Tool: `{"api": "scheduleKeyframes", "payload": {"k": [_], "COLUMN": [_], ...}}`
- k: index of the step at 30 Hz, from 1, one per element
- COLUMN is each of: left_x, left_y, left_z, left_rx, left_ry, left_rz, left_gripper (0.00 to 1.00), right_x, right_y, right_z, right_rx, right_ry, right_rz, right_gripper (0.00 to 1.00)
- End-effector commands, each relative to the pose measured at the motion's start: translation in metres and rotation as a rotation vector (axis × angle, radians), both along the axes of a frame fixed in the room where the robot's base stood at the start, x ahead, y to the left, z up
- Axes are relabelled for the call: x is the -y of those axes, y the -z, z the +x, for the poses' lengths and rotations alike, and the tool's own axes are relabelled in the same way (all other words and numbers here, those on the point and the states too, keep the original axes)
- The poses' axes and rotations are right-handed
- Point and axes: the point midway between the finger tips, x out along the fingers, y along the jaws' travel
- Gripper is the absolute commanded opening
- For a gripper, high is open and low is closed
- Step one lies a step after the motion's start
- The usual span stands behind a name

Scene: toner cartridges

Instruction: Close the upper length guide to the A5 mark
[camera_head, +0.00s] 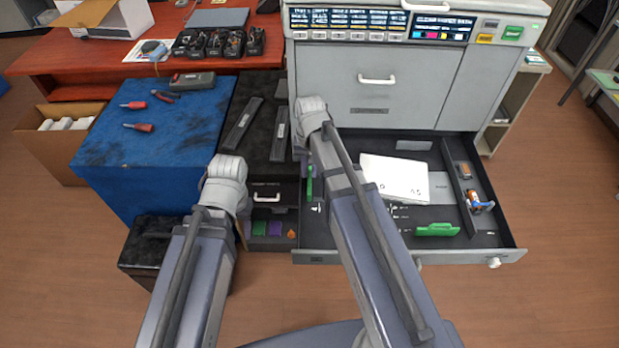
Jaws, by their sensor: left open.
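A grey drawer (505,243) stands open at the front of the printer. A white paper stack (394,177) lies in it, with small marks near its front edge too small to read surely. One green guide (437,230) stands near the drawer's front wall, clear of the paper. Another green piece (309,183) shows at the drawer's left side, partly behind my right arm. I cannot tell which is the upper length guide. My right arm crosses the drawer's left part and hides some of it. My left arm ends left of the drawer. No fingers of either gripper show.
The grey printer (405,85) rises behind the drawer. A small orange item (473,203) lies in the drawer's right compartment. A blue-topped table (180,115) with red-handled tools stands at left. A smaller drawer unit (268,196) is between them. Floor at right is clear.

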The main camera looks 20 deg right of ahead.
Motion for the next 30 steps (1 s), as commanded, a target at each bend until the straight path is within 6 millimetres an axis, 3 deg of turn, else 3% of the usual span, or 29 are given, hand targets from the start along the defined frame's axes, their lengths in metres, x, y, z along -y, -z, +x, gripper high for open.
{"api": "scheduleKeyframes", "payload": {"k": [5, 11, 30], "left_x": [0.000, 0.000, 0.000], "left_y": [0.000, 0.000, 0.000], "left_z": [0.000, 0.000, 0.000], "left_rx": [0.000, 0.000, 0.000], "left_ry": [0.000, 0.000, 0.000], "left_rz": [0.000, 0.000, 0.000], "left_gripper": [0.50, 0.50, 0.50], "right_x": [0.000, 0.002, 0.043], "right_y": [0.000, 0.000, 0.000], "right_z": [0.000, 0.000, -0.012], "right_rx": [0.000, 0.000, 0.000], "right_ry": [0.000, 0.001, 0.002], "right_rz": [0.000, 0.000, -0.001], "right_gripper": [0.00, 0.00, 0.00]}}
